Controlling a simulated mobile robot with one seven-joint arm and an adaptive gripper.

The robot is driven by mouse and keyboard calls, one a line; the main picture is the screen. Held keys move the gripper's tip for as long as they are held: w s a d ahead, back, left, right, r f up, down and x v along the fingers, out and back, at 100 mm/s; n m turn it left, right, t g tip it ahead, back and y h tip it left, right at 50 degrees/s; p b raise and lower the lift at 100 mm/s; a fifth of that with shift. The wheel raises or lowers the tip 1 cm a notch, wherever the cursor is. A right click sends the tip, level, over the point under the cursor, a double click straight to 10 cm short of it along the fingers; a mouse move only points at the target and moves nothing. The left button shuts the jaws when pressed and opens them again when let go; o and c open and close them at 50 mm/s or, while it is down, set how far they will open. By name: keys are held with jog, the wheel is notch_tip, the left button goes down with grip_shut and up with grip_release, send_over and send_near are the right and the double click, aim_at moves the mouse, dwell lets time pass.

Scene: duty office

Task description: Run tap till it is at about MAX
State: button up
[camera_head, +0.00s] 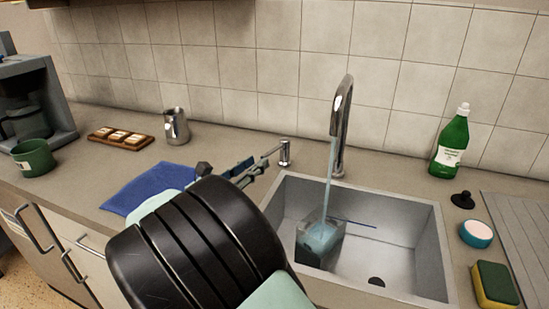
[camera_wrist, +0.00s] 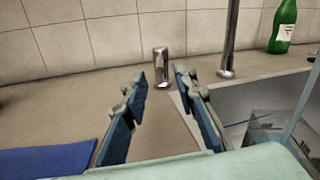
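The chrome tap (camera_head: 341,110) stands behind the sink, and a stream of water (camera_head: 329,185) falls from its spout. The stream runs into a clear container (camera_head: 318,245) standing in the sink (camera_head: 415,238). Bluish water shows inside; I cannot read a MAX mark or judge the level against it. A short chrome tap control (camera_head: 285,152) with a thin lever pointing left stands left of the spout. My gripper (camera_head: 246,168) is just left of this control. In the wrist view, my gripper (camera_wrist: 160,78) has its fingers apart, with the control (camera_wrist: 161,66) beyond them.
A blue cloth (camera_head: 150,190) lies left of my arm. A metal jug (camera_head: 176,127), wooden tray (camera_head: 121,138), green mug (camera_head: 34,157) and coffee machine stand farther left.

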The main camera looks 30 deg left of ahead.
aim_at(282, 144)
jog(key=w, duration=0.7)
jog(key=w+d, duration=0.1)
jog(key=w, duration=0.2)
jog(key=shift+w+d+b, duration=0.1)
jog(key=shift+w+b, duration=0.15)
jog(key=shift+b, duration=0.15)
grip_shut()
